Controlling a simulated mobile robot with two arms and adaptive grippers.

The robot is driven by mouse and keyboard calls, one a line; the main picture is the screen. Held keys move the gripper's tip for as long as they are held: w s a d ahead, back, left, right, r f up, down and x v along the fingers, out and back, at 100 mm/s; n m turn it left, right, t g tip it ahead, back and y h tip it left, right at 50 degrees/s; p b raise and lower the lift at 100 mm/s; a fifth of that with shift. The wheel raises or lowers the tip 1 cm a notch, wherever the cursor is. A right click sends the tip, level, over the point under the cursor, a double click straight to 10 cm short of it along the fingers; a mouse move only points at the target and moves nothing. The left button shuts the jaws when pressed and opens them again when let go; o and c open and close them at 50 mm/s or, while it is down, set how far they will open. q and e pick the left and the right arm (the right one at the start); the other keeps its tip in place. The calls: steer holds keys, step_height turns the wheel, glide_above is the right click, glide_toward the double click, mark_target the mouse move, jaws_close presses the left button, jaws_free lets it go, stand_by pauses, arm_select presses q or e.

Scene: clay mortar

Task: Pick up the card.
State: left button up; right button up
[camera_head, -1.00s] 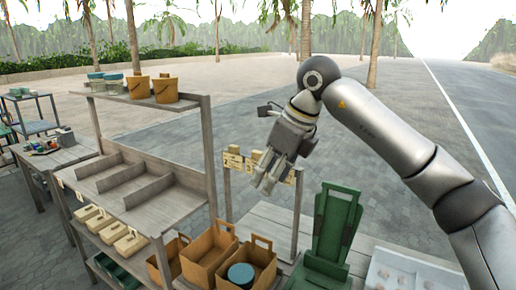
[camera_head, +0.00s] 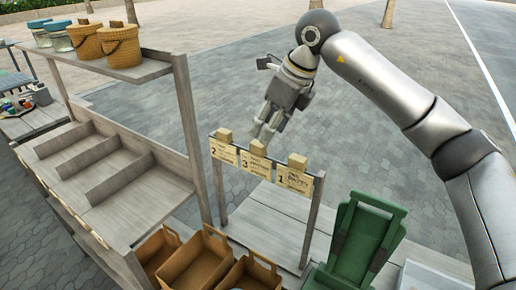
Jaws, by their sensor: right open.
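Three cream cards with dark print hang side by side on a grey wooden rail (camera_head: 268,163): card 2 (camera_head: 224,154) on the left, card 3 (camera_head: 255,167) in the middle, card 1 (camera_head: 294,180) on the right. Each has a tan block above it at the rail. My right gripper (camera_head: 263,135) points down, just above the middle card in the picture, with its fingers apart and nothing between them. I cannot tell its exact depth from the rail. My left gripper is not in view.
A wooden shelf unit (camera_head: 125,185) with empty slanted compartments and baskets (camera_head: 118,45) on top stands at the left. Open tan boxes (camera_head: 195,262) sit below. A green stand (camera_head: 361,245) is at the lower right.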

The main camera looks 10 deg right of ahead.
mark_target(258, 143)
steer(key=shift+a+f, duration=0.2)
steer(key=shift+f, duration=0.2)
steer(key=shift+w+f, duration=0.15)
steer(key=shift+f, duration=0.2)
steer(key=p+x, duration=0.2)
steer(key=x, duration=0.1)
steer(key=p+x, duration=0.1)
steer(key=shift+w+a, duration=0.2)
steer(key=shift+w, duration=0.1)
steer(key=shift+w+a+f+p, duration=0.1)
steer(key=shift+f+p, duration=0.25)
steer(key=shift+f, duration=0.05)
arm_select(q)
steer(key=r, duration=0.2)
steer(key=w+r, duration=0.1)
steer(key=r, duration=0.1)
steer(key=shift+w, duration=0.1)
arm_select(e)
steer(key=shift+w+f, duration=0.1)
steer(key=shift+f, duration=0.1)
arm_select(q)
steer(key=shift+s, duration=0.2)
arm_select(e)
steer(key=c, duration=1)
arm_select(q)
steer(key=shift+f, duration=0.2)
arm_select(e)
steer(key=shift+r, duration=0.15)
